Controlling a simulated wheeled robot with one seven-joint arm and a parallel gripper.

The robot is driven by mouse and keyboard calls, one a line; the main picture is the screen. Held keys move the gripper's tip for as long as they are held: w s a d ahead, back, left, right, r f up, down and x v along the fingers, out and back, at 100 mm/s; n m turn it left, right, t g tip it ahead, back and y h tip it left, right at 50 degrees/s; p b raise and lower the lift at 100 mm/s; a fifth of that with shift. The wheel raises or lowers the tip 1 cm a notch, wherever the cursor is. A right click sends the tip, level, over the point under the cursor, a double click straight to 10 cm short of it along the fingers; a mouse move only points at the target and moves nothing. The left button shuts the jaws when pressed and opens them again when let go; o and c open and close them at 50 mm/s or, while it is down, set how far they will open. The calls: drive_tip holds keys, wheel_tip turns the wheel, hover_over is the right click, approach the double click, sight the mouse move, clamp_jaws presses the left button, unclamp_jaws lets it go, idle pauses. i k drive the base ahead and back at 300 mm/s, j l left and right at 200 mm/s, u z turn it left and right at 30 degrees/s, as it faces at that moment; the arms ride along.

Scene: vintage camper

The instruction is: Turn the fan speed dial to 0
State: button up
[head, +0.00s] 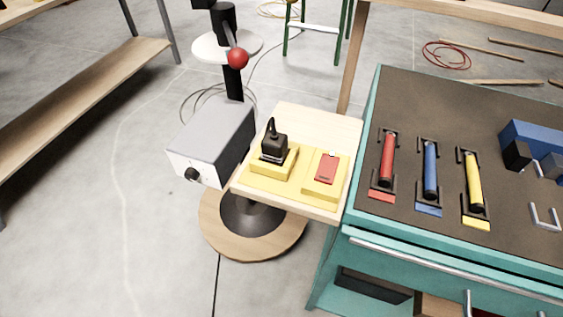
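A grey box (212,141) with a pale front face stands left of the small wooden board. A round black knob (193,175) sits low on that front face. It is the only dial-like thing in view, and I cannot tell whether it is the fan speed dial. Its setting and any numbers are too small to read. No fan can be made out. My gripper is not in view.
A yellow base (259,189) on the wooden board (306,115) carries a black lever (273,146) and a red switch (327,167). A red ball lever (237,58) rises behind the box. A teal bench (400,240) with coloured handles stands right. Floor left of the box is clear.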

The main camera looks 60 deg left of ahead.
sight(192, 174)
drive_tip(key=u, duration=1.8)
drive_tip(key=i+u, duration=0.1)
drive_tip(key=u, duration=0.7)
drive_tip(key=i+u, duration=0.15)
drive_tip(key=u, duration=0.25)
